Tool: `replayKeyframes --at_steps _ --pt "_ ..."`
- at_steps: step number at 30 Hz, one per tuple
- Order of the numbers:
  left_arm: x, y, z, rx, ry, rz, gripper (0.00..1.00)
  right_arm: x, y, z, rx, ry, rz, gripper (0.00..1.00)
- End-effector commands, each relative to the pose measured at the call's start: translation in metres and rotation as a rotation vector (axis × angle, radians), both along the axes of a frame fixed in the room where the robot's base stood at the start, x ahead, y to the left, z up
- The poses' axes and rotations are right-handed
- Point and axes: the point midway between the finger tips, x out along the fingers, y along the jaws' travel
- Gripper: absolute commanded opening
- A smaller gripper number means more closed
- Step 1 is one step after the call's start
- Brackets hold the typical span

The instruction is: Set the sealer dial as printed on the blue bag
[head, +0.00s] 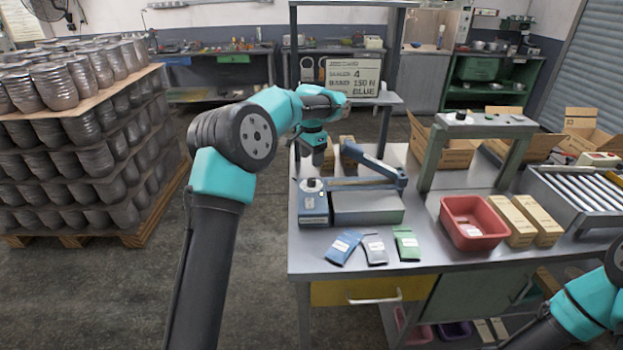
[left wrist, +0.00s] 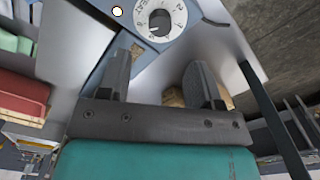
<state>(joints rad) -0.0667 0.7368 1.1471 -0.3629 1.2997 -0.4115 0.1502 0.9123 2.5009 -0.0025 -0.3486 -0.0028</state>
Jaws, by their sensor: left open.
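The blue sealer (head: 315,216) stands at the left of the bench, with its arm raised at an angle. Its dial (head: 312,185) is on top at the left end. In the left wrist view the dial (left wrist: 160,21) is a dark knob on a white numbered disc; I cannot tell its setting for certain. The blue bag (head: 343,248) lies flat in front of the sealer; its white label is too small to read. My left gripper (head: 319,161) is open and empty above the dial, fingers pointing down. Its fingers (left wrist: 158,72) are apart from the dial. My right gripper is out of frame.
A grey bag (head: 375,249) and a green bag (head: 407,245) lie beside the blue one. A red bin (head: 474,222) and cartons (head: 538,220) stand to the right.

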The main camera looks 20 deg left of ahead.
Motion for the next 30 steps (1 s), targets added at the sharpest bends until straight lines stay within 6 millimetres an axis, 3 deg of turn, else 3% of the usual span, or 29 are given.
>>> replayKeyframes --at_steps 9,15,27,30 --pt "0.0 0.0 -0.055 0.0 0.002 0.0 0.59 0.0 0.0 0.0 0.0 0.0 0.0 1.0" --pt "0.0 0.0 -0.079 0.0 0.001 0.001 0.59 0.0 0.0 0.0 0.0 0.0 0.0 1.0" --pt "0.0 0.0 -0.086 0.0 0.0 0.001 0.59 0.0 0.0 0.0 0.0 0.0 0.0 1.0" --pt "0.0 0.0 -0.086 0.0 0.0 0.001 0.49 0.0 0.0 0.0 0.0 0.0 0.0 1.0"
